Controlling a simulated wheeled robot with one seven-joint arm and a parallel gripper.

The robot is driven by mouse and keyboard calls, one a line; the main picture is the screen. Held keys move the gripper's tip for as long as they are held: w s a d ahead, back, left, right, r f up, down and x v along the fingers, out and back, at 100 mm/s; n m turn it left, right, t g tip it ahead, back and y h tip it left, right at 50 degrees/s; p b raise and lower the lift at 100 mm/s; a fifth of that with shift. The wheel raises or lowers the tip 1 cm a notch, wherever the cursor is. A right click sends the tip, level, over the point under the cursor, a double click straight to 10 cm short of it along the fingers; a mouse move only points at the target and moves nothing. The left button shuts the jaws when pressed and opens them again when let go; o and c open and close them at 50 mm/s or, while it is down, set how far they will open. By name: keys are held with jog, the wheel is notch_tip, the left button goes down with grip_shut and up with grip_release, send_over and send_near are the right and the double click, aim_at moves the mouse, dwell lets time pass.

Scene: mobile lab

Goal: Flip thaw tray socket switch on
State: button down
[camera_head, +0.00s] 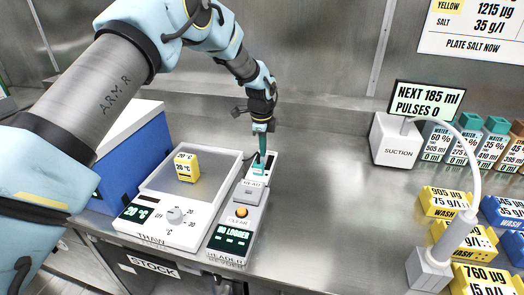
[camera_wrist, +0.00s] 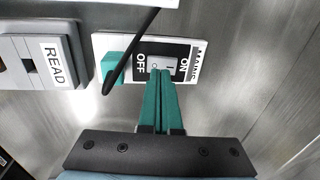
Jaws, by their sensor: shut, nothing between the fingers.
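The mains socket (camera_wrist: 195,48) is a white plate with a black switch surround marked OFF at left and ON at right. Its grey rocker switch (camera_wrist: 160,64) shows between the two words; I cannot tell which side is pressed down. My gripper (camera_wrist: 165,76) has two green fingers shut together and empty. Their tips are at the rocker's lower edge; I cannot tell whether they touch it. In the head view my gripper (camera_head: 261,150) points down at the socket plate (camera_head: 273,148), partly hiding it. The thaw tray (camera_head: 150,222) stands left of the socket, its display reading 20 °C.
A green plug (camera_wrist: 118,66) sits at the socket's left, with a black cable crossing close to my fingers. The grey reader (camera_head: 228,252) with a READ slot stands in front of the socket. A yellow block (camera_head: 187,167) sits on the tray.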

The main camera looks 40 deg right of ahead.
notch_tip(320, 180, up, 12)
jog(key=s+a+b, duration=0.1)
jog(key=a+b, duration=0.1)
jog(key=b, duration=0.1)
jog(key=shift+s+f, duration=0.15)
jog(key=shift+f, duration=0.05)
jog(key=shift+b, duration=0.3)
